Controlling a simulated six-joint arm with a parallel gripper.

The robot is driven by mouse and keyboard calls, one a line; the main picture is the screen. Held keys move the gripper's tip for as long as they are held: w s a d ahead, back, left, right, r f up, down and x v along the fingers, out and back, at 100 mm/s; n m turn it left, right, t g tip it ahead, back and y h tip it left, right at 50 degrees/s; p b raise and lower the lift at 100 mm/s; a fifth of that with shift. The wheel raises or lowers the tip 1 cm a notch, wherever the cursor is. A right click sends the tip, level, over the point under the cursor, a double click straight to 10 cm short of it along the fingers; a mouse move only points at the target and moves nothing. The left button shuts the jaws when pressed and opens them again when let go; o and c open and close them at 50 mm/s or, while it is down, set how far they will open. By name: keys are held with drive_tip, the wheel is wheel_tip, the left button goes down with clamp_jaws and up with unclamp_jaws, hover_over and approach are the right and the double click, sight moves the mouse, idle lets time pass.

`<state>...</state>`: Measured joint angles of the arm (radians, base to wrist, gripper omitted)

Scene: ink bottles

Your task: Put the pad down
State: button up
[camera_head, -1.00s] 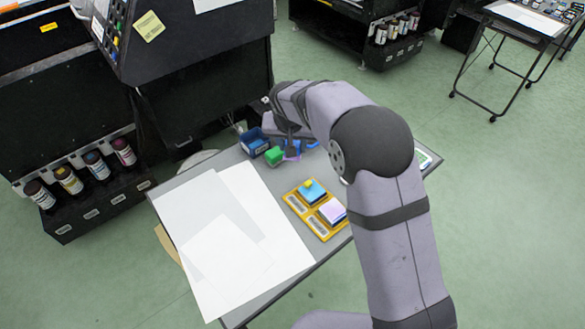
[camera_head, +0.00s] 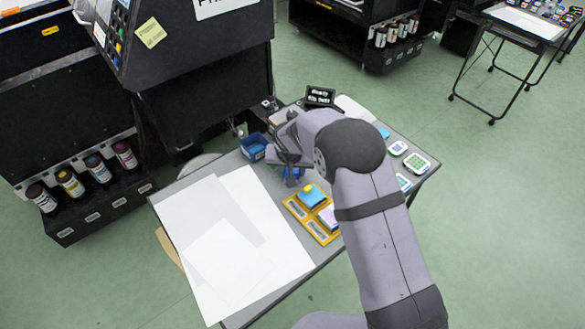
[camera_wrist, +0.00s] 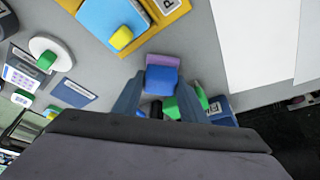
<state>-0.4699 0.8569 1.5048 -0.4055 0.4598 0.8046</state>
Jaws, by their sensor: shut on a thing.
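My gripper (camera_wrist: 160,88) has one finger on each side of a blue block with a purple edge (camera_wrist: 162,74), which I take for the pad. The gripper is shut on it. In the head view my gripper (camera_head: 290,162) is over the grey table, just right of a blue bin, and a bit of blue (camera_head: 292,173) shows below it. Whether the pad touches the table I cannot tell. A yellow tray (camera_head: 299,211) lies in front of the gripper. It bears a blue pad with a yellow knob (camera_head: 311,197) and a pale purple pad (camera_head: 328,217), partly hidden by my arm.
The blue bin (camera_head: 253,148) stands at the table's back left, with green pieces (camera_wrist: 188,103) near it in the wrist view. White sheets (camera_head: 230,240) cover the left of the table. A white round piece with a green knob (camera_wrist: 60,52) and a dark blue card (camera_wrist: 73,92) lie opposite.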

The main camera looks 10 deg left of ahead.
drive_tip(key=shift+f, duration=0.15)
drive_tip(key=o, duration=0.9)
drive_tip(key=shift+o, duration=0.2)
drive_tip(key=shift+r, duration=0.2)
drive_tip(key=shift+r, duration=0.15)
drive_tip(key=b+v, duration=0.2)
drive_tip(key=v, duration=0.9)
drive_tip(key=shift+s+r, duration=0.3)
